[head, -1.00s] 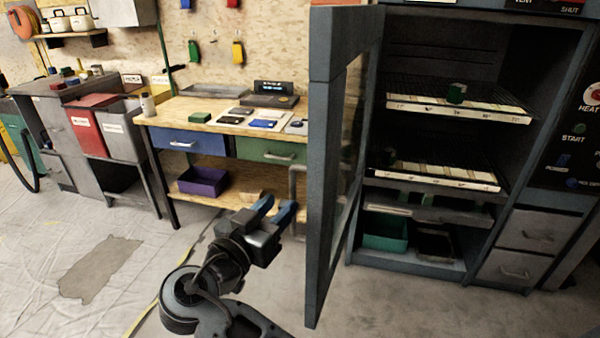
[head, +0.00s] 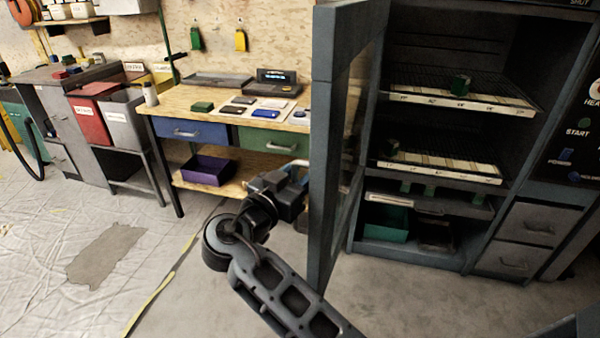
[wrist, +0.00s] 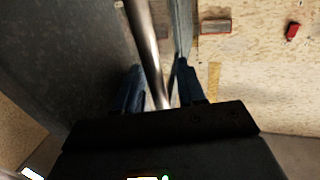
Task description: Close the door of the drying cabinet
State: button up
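The drying cabinet (head: 412,259) stands at the right in the head view, its front open. Its grey-blue framed door (head: 323,150) is swung wide open toward me, seen nearly edge-on, with a glass pane. My gripper (head: 294,176) is at the left side of the door, at about the handle's height; its fingertips are partly hidden by the door edge. In the wrist view, the metal bar handle (wrist: 147,40) passes between the two blue fingers of my gripper (wrist: 157,70). The fingers stand apart, with a small gap visible beside the bar.
Inside the cabinet are wire shelves (head: 460,103) with small green items and a green bin (head: 385,223) at the bottom. A workbench (head: 180,101) with a purple bin (head: 207,170) stands behind my gripper. Bare floor lies before the cabinet.

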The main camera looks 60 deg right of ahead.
grip_shut()
dwell(0.4)
